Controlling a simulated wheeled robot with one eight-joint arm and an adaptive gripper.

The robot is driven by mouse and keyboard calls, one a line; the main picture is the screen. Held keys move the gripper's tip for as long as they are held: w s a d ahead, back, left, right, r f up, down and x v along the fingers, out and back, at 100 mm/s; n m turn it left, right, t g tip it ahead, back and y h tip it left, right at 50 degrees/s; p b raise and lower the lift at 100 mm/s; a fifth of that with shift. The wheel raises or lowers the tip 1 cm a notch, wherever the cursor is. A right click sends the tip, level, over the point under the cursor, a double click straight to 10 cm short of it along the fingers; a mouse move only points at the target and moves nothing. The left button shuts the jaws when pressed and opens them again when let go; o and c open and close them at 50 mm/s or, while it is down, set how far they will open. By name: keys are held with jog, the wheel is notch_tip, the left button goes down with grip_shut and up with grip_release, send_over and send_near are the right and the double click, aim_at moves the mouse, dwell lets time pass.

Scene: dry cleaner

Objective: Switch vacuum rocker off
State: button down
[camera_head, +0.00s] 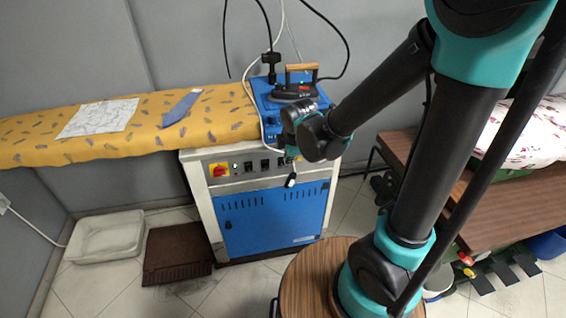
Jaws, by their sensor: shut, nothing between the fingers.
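The vacuum rocker is on the front control panel (236,168) of the blue and white ironing station. Several small black rocker switches (264,165) sit in a row there, right of a red and yellow main switch (219,170). I cannot read their labels or tell their positions. My gripper (291,154) is shut and empty at the right part of the panel, close to the switches. My wrist partly hides it and that end of the panel. Whether it touches a rocker cannot be told.
A steam iron (294,93) with a wooden handle rests on the station's blue top, with cables above it. A yellow ironing board (60,140) extends left, holding a cloth and a blue tie (181,107). A wooden bench (490,200) stands right. A small pale object (290,181) hangs before the panel.

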aim_at(282, 160)
jog(key=w+f, duration=0.2)
jog(key=f, duration=0.1)
jog(key=w+a+f, duration=0.1)
jog(key=w+f, duration=0.1)
jog(key=w+a+f, duration=0.1)
jog(key=w+f, duration=0.2)
jog(key=shift+w+f, duration=0.1)
jog(key=shift+f, duration=0.25)
jog(key=shift+w, duration=0.35)
jog(key=shift+a, duration=0.1)
dwell(0.4)
jog(key=shift+w+a+r+g, duration=0.1)
jog(key=shift+w+r+g, duration=0.05)
jog(key=shift+w+g, duration=0.3)
jog(key=shift+r, duration=0.15)
jog(key=shift+r, duration=0.7)
